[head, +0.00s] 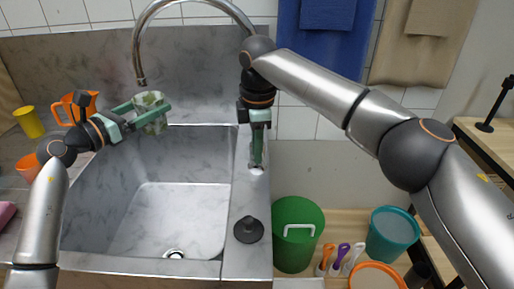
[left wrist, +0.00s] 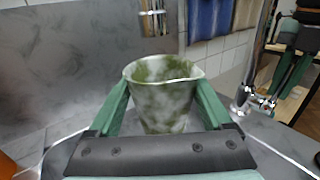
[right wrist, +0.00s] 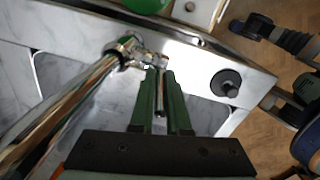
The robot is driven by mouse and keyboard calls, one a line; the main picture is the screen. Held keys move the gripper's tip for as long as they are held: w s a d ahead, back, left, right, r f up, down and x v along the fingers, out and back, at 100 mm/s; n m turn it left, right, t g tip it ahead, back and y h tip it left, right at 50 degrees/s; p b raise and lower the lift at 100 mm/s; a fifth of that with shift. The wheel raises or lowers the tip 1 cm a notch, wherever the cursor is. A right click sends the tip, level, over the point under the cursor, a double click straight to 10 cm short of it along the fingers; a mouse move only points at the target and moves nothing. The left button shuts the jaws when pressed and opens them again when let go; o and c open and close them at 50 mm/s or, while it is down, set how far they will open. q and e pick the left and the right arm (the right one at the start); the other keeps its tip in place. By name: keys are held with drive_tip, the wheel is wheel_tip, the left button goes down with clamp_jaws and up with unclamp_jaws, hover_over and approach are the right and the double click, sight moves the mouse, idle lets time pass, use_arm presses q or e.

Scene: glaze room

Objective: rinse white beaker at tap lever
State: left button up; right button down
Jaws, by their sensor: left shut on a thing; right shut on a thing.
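The beaker is mottled white and green, with a pouring lip. In the head view the beaker (head: 151,99) is held upright above the sink (head: 190,205), close below the end of the curved chrome spout (head: 140,80). My left gripper (head: 150,113) is shut on it, one finger on each side; the beaker (left wrist: 163,98) fills the middle of the left wrist view. My right gripper (head: 257,160) points down at the counter right of the basin. In the right wrist view its fingers close on the chrome tap lever (right wrist: 161,98). I cannot make out any water stream.
An orange jug (head: 88,101), yellow cup (head: 28,121) and orange cup (head: 28,167) stand left of the sink. A black plug-like knob (head: 249,229) is on the right rim. A green bucket (head: 298,248) and teal bucket (head: 391,236) stand at the right. The basin is empty.

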drive_tip(key=shift+a, duration=0.1)
idle(0.4)
drive_tip(key=shift+w+a+r+h, duration=0.1)
drive_tip(key=shift+a+h, duration=0.1)
drive_tip(key=shift+h, duration=0.2)
drive_tip(key=shift+a+h, duration=0.1)
drive_tip(key=shift+h, duration=0.2)
drive_tip(key=c, duration=0.9)
unclamp_jaws()
drive_tip(key=shift+d, duration=0.2)
